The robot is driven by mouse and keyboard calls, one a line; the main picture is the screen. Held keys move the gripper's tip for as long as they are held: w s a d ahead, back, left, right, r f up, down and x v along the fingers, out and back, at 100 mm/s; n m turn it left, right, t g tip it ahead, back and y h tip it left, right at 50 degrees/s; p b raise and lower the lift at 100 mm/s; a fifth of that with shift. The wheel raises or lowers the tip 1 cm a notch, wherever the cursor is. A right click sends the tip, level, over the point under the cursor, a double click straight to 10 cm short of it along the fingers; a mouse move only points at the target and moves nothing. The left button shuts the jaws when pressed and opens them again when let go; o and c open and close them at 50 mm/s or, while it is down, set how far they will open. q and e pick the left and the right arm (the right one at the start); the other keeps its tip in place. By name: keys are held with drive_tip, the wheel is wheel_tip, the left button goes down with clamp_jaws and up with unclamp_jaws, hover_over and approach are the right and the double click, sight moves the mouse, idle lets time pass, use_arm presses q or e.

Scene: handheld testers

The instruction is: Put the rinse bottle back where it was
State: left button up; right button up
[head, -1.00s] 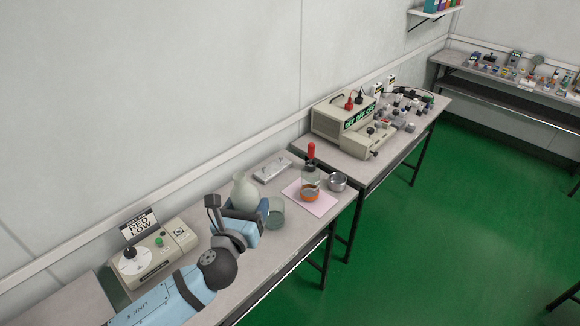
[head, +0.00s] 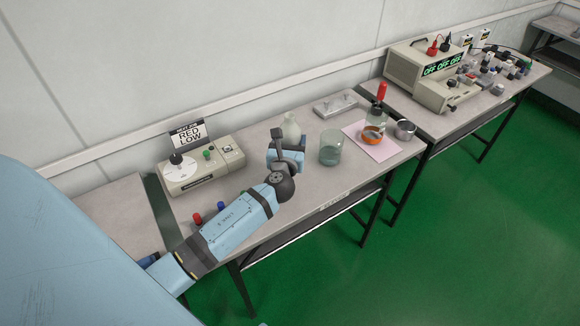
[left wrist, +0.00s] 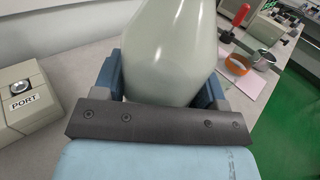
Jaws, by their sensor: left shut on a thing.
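The rinse bottle, a pale translucent bottle (head: 290,128), is upright between the fingers of my left gripper (head: 287,152). In the left wrist view the bottle (left wrist: 172,50) fills the space between the blue fingers (left wrist: 170,85), which are shut on it. Its lower part is hidden by the gripper, so I cannot tell whether it touches the bench (head: 262,190). My right gripper is not in view.
A glass beaker (head: 330,150) stands just right of the gripper. Farther right are a pink mat (head: 384,152) with an orange ring (head: 373,133) and a metal cup (head: 405,130). A beige tester (head: 195,172) with a RED LOW sign stands left. A metal block (head: 335,105) lies behind.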

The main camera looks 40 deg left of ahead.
use_arm(q)
wheel_tip(320, 180, down, 7)
drive_tip(key=shift+f+b, duration=0.2)
drive_tip(key=shift+b, duration=0.85)
drive_tip(key=shift+f, duration=0.65)
drive_tip(key=o, duration=1.1)
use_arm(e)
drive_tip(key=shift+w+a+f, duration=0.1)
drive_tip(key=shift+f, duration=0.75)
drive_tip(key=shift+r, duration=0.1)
